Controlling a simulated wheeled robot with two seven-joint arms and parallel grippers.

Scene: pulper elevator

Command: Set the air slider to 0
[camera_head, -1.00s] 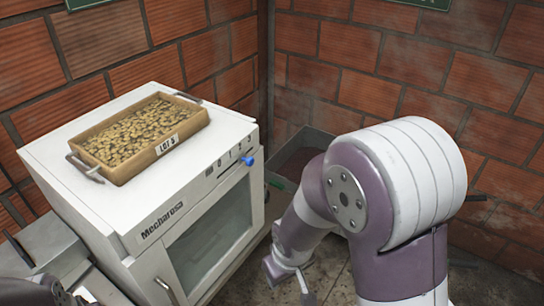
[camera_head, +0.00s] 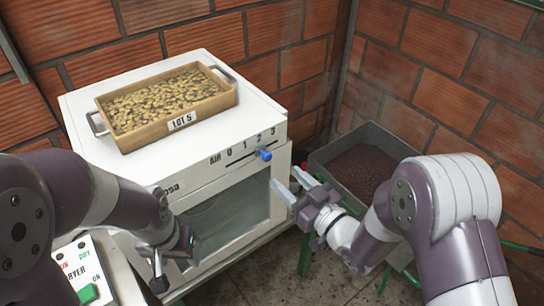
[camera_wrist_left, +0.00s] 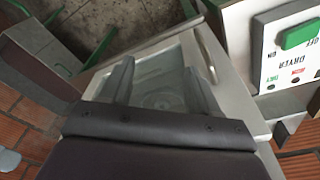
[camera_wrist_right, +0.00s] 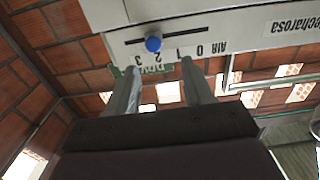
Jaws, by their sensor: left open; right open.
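The air slider's blue knob (camera_head: 265,155) sits in a slot on the front of the white machine, between the 2 and 3 marks of the scale 0 to 3. It also shows in the right wrist view (camera_wrist_right: 153,43), close to the 2. My right gripper (camera_head: 292,182) is open and empty, just right of and below the knob, apart from it. In the right wrist view its fingers (camera_wrist_right: 160,66) point at the slider panel, either side of the knob. My left gripper (camera_wrist_left: 157,65) is open and empty by the machine's glass door.
A wooden tray of beans marked LOT 5 (camera_head: 131,142) stands on the machine. A metal bin (camera_head: 330,152) with dark red contents is at the right. A dryer control box (camera_head: 78,262) with a green button is at the lower left. Brick walls close off the back.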

